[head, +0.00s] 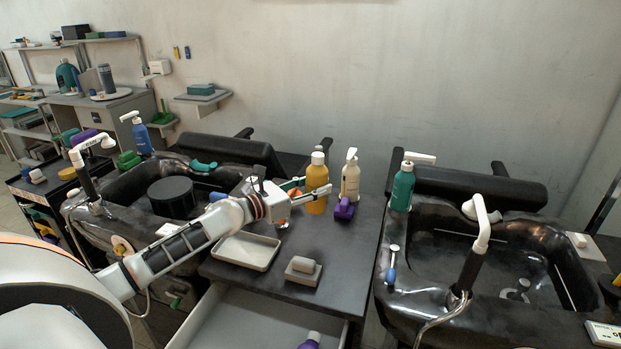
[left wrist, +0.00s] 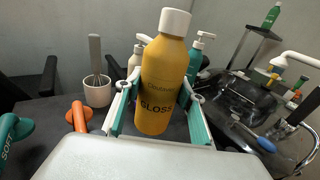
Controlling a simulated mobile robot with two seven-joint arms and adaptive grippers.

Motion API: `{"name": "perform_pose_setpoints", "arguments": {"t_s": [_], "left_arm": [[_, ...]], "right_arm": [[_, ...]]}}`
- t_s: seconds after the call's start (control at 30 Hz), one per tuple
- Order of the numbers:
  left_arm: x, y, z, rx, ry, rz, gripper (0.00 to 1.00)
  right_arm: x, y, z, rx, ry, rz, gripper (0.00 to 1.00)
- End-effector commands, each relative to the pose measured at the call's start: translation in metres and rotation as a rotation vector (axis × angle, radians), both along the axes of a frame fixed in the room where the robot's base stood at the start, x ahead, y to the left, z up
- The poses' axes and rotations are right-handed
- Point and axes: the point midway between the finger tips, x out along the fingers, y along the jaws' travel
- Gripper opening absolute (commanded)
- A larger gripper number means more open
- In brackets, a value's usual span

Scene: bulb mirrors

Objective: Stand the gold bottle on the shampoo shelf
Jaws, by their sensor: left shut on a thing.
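The gold bottle (head: 317,178) with a white cap is upright over the dark counter between the two basins. In the left wrist view the gold bottle (left wrist: 163,85) shows a "GLOSS" label. My left gripper (head: 304,191) is shut on it, with the teal-padded fingers (left wrist: 158,118) on either side of its body. I cannot tell whether its base touches the counter. A black stand holding a green bottle (left wrist: 271,15) shows at the far right of the left wrist view; I cannot tell if it is the shampoo shelf. My right gripper is not in view.
A cream pump bottle (head: 350,178) and purple item (head: 344,209) stand close right of the gold bottle. A white tray (head: 246,251) and grey block (head: 303,267) lie nearer. A green pump bottle (head: 402,188) stands by the right basin. An open drawer (head: 255,320) is below.

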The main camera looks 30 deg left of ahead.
Motion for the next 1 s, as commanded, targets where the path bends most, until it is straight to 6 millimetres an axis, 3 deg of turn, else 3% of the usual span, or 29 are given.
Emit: {"name": "perform_pose_setpoints", "arguments": {"t_s": [0.1, 0.23, 0.67, 1.0], "left_arm": [[-0.002, 0.026, -0.001, -0.015, -0.029, 0.064, 0.08], [-0.002, 0.036, -0.001, -0.016, -0.042, 0.09, 0.08], [-0.004, 0.037, -0.001, -0.012, -0.042, 0.088, 0.08], [-0.004, 0.036, -0.028, -0.015, -0.043, 0.087, 0.08]], "right_arm": [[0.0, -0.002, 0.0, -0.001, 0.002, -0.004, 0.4], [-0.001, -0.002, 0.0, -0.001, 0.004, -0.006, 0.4], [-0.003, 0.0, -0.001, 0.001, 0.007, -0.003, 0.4], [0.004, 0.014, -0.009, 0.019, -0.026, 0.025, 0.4]]}}
